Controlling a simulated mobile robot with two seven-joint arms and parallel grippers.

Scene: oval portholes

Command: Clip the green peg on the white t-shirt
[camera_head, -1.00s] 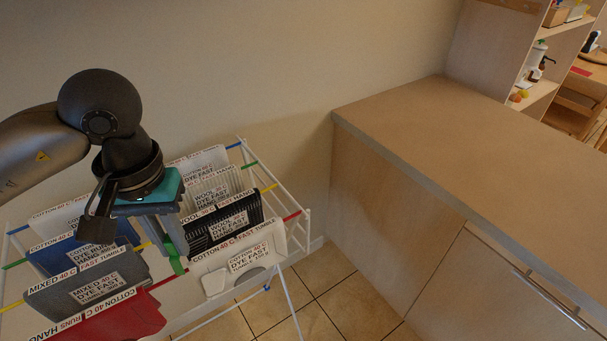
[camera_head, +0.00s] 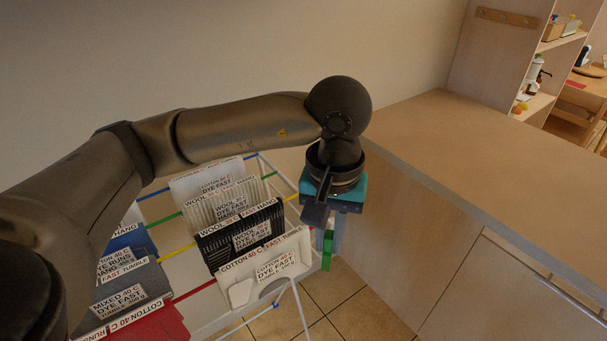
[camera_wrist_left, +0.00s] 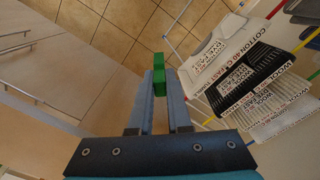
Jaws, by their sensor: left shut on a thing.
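The green peg (camera_head: 327,250) is between the fingertips of my left gripper (camera_head: 329,238), which is shut on it. The wrist view also shows the peg (camera_wrist_left: 158,76) upright between the two grey-blue fingers (camera_wrist_left: 158,92), its far end past the tips. The gripper hangs beside the right end of the drying rack, apart from the garments. A white garment (camera_head: 233,271) labelled cotton 40 C, dye fast, hangs nearest on the rack's right part. Another white cotton one (camera_head: 193,182) hangs at the back. I cannot tell which is the t-shirt. My right gripper is not in view.
Between the white garments hang a ribbed cream wool garment (camera_head: 225,204) and a black wool one (camera_head: 238,236). Grey (camera_head: 125,298) and red (camera_head: 150,328) garments hang at left. A wooden counter (camera_head: 480,170) stands close on the right. Tiled floor (camera_head: 335,288) lies below the gripper.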

